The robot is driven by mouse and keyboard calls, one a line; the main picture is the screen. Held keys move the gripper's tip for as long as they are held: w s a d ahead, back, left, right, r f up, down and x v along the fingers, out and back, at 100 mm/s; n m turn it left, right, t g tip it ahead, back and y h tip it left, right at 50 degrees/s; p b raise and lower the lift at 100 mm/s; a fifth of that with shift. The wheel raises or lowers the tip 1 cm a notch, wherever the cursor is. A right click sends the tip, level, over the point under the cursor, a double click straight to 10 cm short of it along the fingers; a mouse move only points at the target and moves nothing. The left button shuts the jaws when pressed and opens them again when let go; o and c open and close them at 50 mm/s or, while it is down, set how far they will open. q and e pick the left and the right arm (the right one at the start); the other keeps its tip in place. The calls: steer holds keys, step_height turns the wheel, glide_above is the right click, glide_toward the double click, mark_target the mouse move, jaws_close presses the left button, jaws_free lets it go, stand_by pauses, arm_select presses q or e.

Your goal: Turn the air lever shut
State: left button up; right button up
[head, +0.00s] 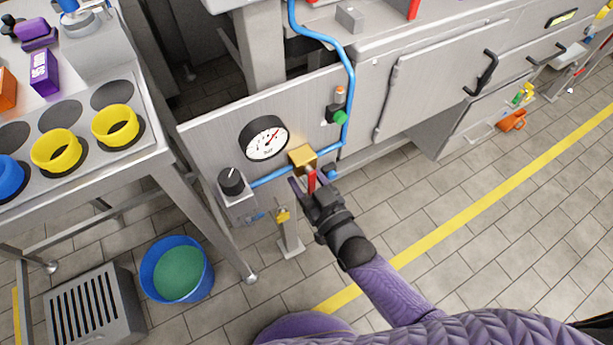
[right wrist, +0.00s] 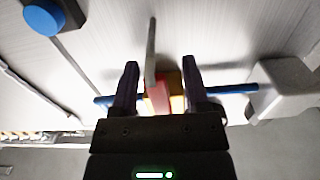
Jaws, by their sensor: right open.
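The air lever (head: 311,180) is red and hangs down from a brass valve block (head: 302,157) on the blue air pipe (head: 270,178). My right gripper (head: 309,187) is at the lever with its fingers on either side of it. In the right wrist view the red lever (right wrist: 158,96) stands between the two open fingers of the right gripper (right wrist: 160,66), with gaps beside it. The brass block is partly hidden behind the lever there. My left gripper is in neither view.
A pressure gauge (head: 264,138) and a black knob (head: 231,181) sit left of the valve. A green button (head: 340,117) is above right. A steel table (head: 150,160) with yellow rings stands left, a blue bucket (head: 177,270) on the floor. The floor at right is clear.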

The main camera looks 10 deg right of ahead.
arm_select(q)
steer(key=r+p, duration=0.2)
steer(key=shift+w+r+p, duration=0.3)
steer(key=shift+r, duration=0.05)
arm_select(e)
steer(key=v, duration=0.9)
steer(key=shift+s, duration=0.3)
steer(key=shift+d, duration=0.1)
steer(key=s+d+f+g+h+p, duration=0.2)
steer(key=s+d+f+g+h, duration=0.25)
steer(key=s+f+g, duration=0.55)
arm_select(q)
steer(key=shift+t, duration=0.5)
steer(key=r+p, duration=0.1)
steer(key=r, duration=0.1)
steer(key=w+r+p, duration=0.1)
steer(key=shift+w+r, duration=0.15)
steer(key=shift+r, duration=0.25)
arm_select(e)
steer(key=s+d+f+g, duration=0.2)
steer(key=s+f, duration=0.1)
steer(key=s, duration=0.4)
steer(key=s+d+f+g+h, duration=0.1)
steer(key=s+d+f+g, duration=0.1)
steer(key=s, duration=0.6)
steer(key=s+d+f+m+g+h, duration=0.1)
steer(key=s+d+f+g, duration=0.2)
steer(key=s, duration=0.4)
steer(key=shift+s+d+f+g, duration=0.25)
steer(key=shift+d+f+g, duration=0.05)
